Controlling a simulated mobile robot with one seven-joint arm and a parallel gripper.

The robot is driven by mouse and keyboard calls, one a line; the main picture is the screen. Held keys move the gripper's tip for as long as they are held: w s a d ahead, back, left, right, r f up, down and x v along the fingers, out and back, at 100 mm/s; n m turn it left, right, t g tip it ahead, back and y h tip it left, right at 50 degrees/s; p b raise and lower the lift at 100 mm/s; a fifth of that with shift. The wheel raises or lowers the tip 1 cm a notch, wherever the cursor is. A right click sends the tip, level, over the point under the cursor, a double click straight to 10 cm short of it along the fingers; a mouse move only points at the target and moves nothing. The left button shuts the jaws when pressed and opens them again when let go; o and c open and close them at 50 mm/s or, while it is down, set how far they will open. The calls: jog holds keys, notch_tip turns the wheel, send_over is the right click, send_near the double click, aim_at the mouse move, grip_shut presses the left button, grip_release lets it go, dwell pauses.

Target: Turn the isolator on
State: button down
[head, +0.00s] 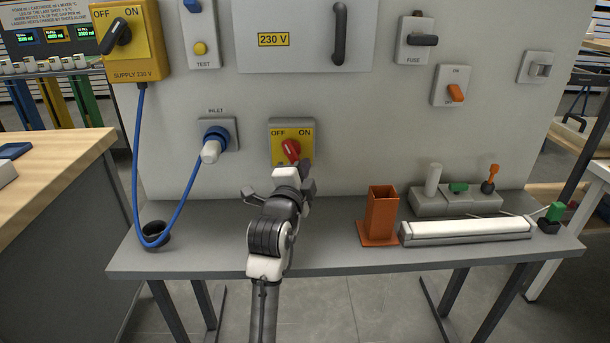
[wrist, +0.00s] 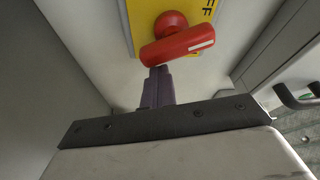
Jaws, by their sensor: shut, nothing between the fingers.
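The isolator is a yellow plate (head: 306,135) marked OFF on the left and ON on the right, low on the grey panel. Its red rotary handle (head: 290,150) leans up toward the OFF side. In the wrist view the red handle (wrist: 178,45) shows a white line at its right end, near the letters FF on the yellow plate (wrist: 145,12). My gripper (head: 302,168) is just in front of and below the handle. In the wrist view my gripper (wrist: 158,78) is shut and empty, its tips at the handle's lower edge. I cannot tell whether they touch it.
A supply box (head: 152,65) with a black knob hangs upper left; its blue cable (head: 188,195) loops down left. An inlet plug (head: 211,150) sits left of the isolator. An orange holder (head: 381,215) and a white tube (head: 465,228) stand on the shelf at right.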

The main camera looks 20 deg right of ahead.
jog(key=shift+w+a+f+m+g+y+b, duration=0.15)
jog(key=shift+a+m+g+y+b, duration=0.55)
jog(key=shift+m, duration=1.05)
jog(key=shift+w+a+f+m+g+y+b, duration=0.15)
jog(key=shift+a+m+y+b, duration=0.25)
jog(key=shift+m+b, duration=1)
jog(key=shift+w+a+f+m+g+y+b, duration=0.2)
jog(key=shift+a+m+g+y+b, duration=0.3)
jog(key=shift+m, duration=1.55)
jog(key=shift+d, duration=0.1)
